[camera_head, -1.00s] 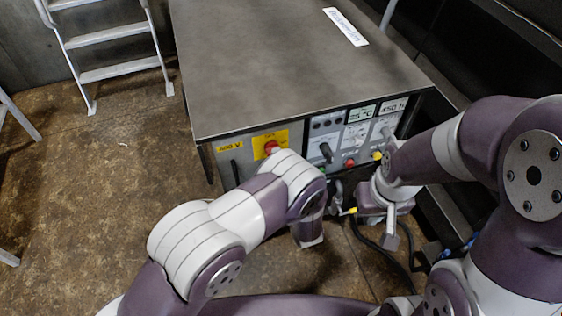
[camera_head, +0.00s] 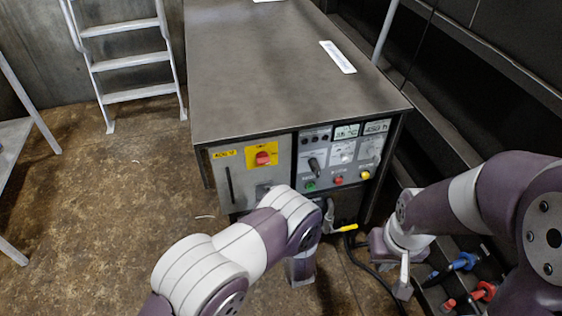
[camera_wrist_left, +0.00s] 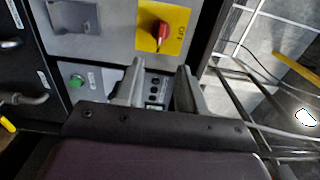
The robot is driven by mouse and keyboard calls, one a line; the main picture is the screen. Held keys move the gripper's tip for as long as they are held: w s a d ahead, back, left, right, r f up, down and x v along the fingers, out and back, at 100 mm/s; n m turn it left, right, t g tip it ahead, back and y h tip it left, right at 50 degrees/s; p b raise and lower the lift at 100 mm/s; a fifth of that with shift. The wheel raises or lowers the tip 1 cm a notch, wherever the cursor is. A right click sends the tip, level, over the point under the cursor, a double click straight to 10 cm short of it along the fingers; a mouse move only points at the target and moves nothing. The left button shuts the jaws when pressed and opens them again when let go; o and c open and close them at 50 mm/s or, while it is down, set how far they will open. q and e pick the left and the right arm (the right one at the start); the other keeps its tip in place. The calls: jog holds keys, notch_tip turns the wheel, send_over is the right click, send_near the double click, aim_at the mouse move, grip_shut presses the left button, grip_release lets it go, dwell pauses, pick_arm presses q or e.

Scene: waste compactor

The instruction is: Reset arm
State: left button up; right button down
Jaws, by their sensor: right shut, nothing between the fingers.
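My left arm (camera_head: 215,255) comes in from the lower left of the head view and bends down in front of the grey control cabinet (camera_head: 290,85). Its fingers are not clear there. In the left wrist view my left gripper (camera_wrist_left: 160,78) has its two fingers apart with nothing between them, facing the cabinet front. My right arm (camera_head: 455,205) comes in from the right. My right gripper (camera_head: 404,277) points down, shut and empty, to the right of the cabinet and apart from it.
The cabinet front has a red switch (camera_head: 263,158) on a yellow plate, a green button (camera_head: 310,187) and several other controls. A black cable with a yellow end (camera_head: 344,228) hangs below. Blue (camera_head: 463,262) and red (camera_head: 485,291) connectors lie at right. A white ladder (camera_head: 125,62) stands back left.

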pick_arm(q)
jog(key=s+d+f+n+g+h+p, duration=0.1)
jog(key=s+d+f+n+g+h, duration=0.15)
jog(key=f+g, duration=0.2)
jog(key=s+d+f+n+g+h, duration=0.1)
jog(key=s+f+n+g+h, duration=0.2)
jog(key=f+g, duration=0.15)
jog(key=s+a+r+n+g+p, duration=0.4)
jog(key=s+a+r, duration=0.2)
jog(key=s+r, duration=0.4)
jog(key=s+a+r+n+g+p, duration=0.3)
jog(key=s+a+r+g, duration=0.3)
jog(key=r, duration=0.7)
jog(key=a+r+n+t+p, duration=0.2)
jog(key=a+r+t, duration=0.1)
jog(key=a+r, duration=0.3)
notch_tip(320, 180, up, 2)
jog(key=shift+s+r+p, duration=0.15)
jog(key=shift+s+p, duration=0.15)
jog(key=shift+s, duration=0.05)
jog(key=shift+d, duration=0.1)
